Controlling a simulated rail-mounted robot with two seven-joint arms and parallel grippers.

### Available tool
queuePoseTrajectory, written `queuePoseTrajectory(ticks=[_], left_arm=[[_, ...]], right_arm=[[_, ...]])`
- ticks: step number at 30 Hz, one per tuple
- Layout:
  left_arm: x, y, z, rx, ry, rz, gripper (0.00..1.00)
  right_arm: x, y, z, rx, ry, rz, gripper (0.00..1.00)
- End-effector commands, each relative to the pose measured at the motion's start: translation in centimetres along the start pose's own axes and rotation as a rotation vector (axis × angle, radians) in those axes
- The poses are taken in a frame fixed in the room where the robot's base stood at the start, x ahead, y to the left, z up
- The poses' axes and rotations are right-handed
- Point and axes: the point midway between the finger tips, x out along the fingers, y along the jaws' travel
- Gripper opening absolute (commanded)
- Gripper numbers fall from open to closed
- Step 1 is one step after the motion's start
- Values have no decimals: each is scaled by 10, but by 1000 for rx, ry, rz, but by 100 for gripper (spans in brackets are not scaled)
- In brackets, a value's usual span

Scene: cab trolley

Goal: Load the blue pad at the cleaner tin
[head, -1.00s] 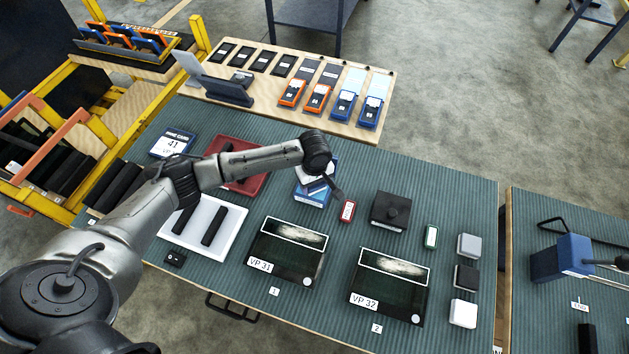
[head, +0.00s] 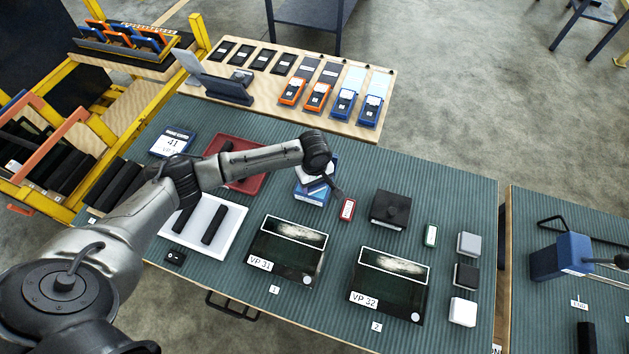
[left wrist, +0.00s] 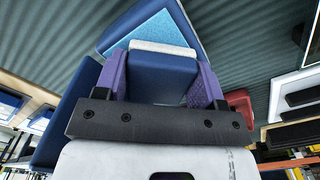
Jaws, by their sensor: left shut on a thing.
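My left gripper (head: 328,184) reaches over the middle of the bench. In the left wrist view its purple fingers (left wrist: 162,82) are shut on a blue block with a white face, the blue pad (left wrist: 163,76). Just beyond the pad lies an open blue tin with a light-blue textured inside, seemingly the cleaner tin (left wrist: 158,27). The pad's white face is close to that surface; I cannot tell whether they touch. In the head view the blue tin (head: 310,194) shows partly behind the gripper, and the pad is mostly hidden. My right gripper is not in view.
Plates VP 31 (head: 287,250) and VP 32 (head: 388,284) lie in front. A white tray (head: 232,243) and a red tray (head: 247,184) are at left. Small blocks (head: 466,277) line the right edge.

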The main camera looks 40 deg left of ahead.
Motion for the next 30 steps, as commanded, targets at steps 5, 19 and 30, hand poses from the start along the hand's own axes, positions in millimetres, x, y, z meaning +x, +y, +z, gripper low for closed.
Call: queuePoseTrajectory(ticks=[5,19,30], left_arm=[[0,0,0,0,0,0,44],[0,0,0,0,0,0,44],[0,0,0,0,0,0,44]], right_arm=[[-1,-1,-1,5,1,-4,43],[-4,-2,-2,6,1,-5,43],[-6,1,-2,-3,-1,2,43]])
